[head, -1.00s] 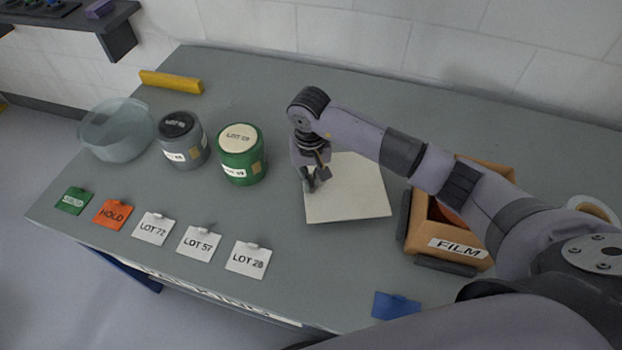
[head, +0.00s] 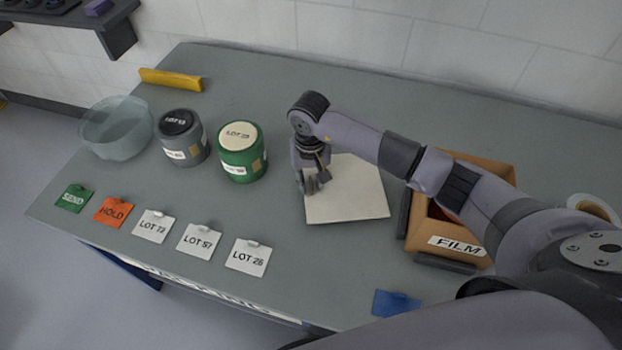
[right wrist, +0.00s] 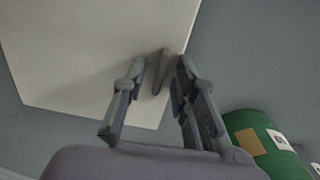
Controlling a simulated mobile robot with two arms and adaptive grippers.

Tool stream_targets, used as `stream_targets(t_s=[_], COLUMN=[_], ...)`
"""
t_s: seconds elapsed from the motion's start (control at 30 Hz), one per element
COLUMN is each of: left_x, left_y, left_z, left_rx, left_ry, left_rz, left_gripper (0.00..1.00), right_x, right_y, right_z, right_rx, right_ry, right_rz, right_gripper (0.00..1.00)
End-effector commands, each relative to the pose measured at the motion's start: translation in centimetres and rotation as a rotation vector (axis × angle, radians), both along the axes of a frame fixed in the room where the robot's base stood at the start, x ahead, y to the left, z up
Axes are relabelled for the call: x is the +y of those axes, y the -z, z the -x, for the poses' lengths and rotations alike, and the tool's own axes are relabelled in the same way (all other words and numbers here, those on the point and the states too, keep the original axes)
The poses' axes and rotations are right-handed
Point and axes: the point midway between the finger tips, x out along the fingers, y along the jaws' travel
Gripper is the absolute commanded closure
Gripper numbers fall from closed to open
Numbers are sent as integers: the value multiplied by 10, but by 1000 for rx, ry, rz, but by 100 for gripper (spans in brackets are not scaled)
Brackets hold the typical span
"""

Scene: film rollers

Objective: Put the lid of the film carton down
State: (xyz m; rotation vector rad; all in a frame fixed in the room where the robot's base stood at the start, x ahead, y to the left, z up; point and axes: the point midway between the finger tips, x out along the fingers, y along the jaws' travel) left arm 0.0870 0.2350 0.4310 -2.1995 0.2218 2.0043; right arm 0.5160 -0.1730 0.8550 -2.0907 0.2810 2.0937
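The carton lid (head: 350,195), a flat cream square, lies on the bench left of the film carton (head: 458,247). It fills the upper left of the right wrist view (right wrist: 85,55). My right gripper (head: 312,184) is over the lid's left edge. In the right wrist view its two fingers (right wrist: 159,68) are apart, with a small grey tab (right wrist: 161,75) in the gap between them; the fingers look clear of it. The orange-brown carton is open at the top and partly hidden by my right arm. My left gripper is not in view.
A green drum (head: 241,168) stands close left of the gripper, with a grey drum (head: 182,140) and a clear bowl (head: 116,130) beyond. Several tags lie along the front edge. A blue card (head: 396,303) lies near the front right. A yellow bar (head: 171,80) lies at the back.

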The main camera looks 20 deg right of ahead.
Motion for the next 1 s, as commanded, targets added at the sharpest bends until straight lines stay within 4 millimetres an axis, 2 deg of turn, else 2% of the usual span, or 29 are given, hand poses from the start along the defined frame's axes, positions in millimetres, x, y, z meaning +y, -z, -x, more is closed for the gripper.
stream_targets(t_s=[0.17,0.23,0.7,0.83,1.0], left_x=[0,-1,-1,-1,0], left_y=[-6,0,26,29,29], left_z=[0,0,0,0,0], left_rx=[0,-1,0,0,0], left_ry=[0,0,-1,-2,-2], left_rz=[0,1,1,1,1], left_gripper=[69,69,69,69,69], right_x=[0,0,1,1,1], right_y=[-5,-10,-103,-117,-123], right_z=[0,-2,-1,-1,0], right_rx=[1,-4,-5,-2,0], right_ry=[0,-1,-1,1,0], right_rz=[0,0,1,1,0], right_gripper=[74,74,74,74,74])
